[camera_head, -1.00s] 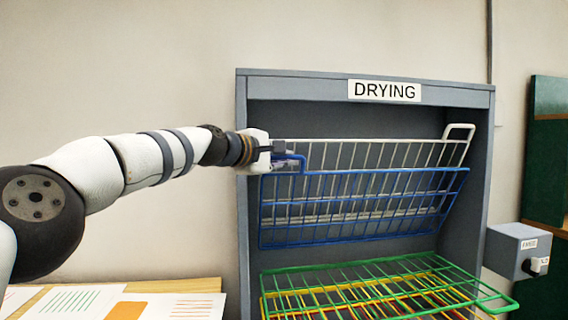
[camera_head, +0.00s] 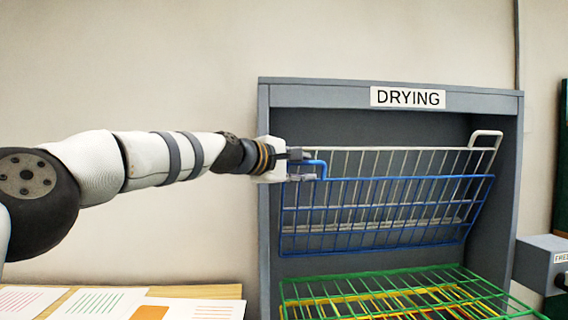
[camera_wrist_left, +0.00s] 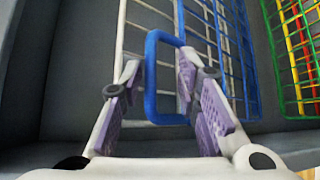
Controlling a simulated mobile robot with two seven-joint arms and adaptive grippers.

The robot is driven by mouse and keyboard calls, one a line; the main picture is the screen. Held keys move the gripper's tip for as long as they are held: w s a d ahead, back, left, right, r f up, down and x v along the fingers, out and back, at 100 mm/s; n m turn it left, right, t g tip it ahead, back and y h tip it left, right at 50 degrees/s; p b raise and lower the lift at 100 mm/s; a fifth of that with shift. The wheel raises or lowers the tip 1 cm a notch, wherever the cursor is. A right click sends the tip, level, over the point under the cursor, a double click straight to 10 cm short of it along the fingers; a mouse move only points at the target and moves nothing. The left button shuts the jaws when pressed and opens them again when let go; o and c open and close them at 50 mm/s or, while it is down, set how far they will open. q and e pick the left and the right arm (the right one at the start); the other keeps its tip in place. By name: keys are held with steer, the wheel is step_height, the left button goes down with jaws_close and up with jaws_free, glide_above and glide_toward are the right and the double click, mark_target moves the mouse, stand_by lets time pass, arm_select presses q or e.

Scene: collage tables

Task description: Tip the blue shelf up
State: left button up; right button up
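The blue wire shelf (camera_head: 410,179) is tipped up steeply in the grey drying rack (camera_head: 264,200), in front of a white wire shelf (camera_head: 400,149) that is also tipped up. My left gripper (camera_head: 303,168) is at the blue shelf's handle (camera_head: 323,166), at its upper left corner. In the left wrist view, the fingers of my left gripper (camera_wrist_left: 160,82) stand apart on either side of one bar of the blue handle (camera_wrist_left: 151,85), with gaps visible. The pads are purple. My right gripper is not in view.
A green wire shelf (camera_head: 455,268) lies low in the rack, with a yellow one (camera_head: 345,299) under it. A table with papers (camera_head: 95,303) stands at the lower left. A grey box (camera_head: 543,262) is right of the rack.

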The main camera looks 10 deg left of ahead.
arm_select(q)
steer(key=v, duration=1)
steer(key=shift+s+r, duration=0.15)
steer(key=shift+s, duration=0.05)
